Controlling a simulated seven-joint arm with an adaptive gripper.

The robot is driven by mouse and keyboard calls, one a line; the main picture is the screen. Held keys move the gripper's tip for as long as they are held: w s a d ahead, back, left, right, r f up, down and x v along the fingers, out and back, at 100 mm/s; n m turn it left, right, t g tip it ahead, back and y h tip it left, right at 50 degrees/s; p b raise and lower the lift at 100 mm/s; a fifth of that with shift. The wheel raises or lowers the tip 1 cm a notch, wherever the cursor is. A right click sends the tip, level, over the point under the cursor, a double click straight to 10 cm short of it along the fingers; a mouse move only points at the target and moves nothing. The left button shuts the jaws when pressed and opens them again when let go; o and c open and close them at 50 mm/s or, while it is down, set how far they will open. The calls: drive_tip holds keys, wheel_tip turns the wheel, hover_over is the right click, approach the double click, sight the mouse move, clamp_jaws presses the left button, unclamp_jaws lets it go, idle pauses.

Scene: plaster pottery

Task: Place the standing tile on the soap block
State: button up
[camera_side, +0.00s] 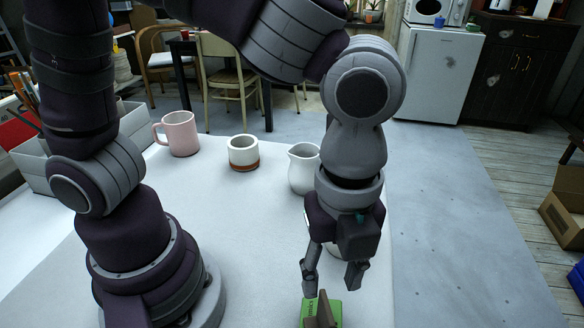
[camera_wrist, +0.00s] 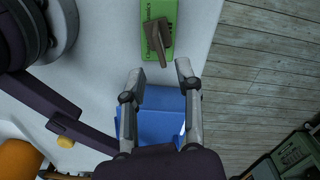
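A green printed block (camera_side: 334,313) lies on the white table at the bottom edge of the side view, partly cut off. It also shows at the top of the wrist view (camera_wrist: 147,16). A brown-grey piece (camera_side: 323,311) stands on or against it; the wrist view shows this piece as a slab with a narrow bar (camera_wrist: 152,36). I cannot tell for sure which of these is the tile and which the soap block. My gripper (camera_side: 333,279) points down above them, open, with nothing between its fingers. In the wrist view the fingertips (camera_wrist: 161,69) are just below the brown piece.
A pink mug (camera_side: 180,133), a white and brown cup (camera_side: 243,153) and a white jug (camera_side: 302,168) stand farther back on the table. A blue object (camera_wrist: 160,117) shows between and below my fingers in the wrist view. The table's right edge is close by.

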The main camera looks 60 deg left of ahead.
sight(327, 304)
wheel_tip(327, 304, up, 4)
drive_tip(key=shift+a+f, duration=0.1)
drive_tip(key=shift+a, duration=0.05)
drive_tip(key=a+r+n+t, duration=0.2)
drive_tip(key=a+n+t, duration=0.3)
drive_tip(key=a+n, duration=1.1)
drive_tip(key=n, duration=0.6)
drive_tip(key=shift+w+r+n+t, duration=0.2)
drive_tip(key=shift+w+n+t, duration=0.1)
drive_tip(key=shift+w, duration=0.05)
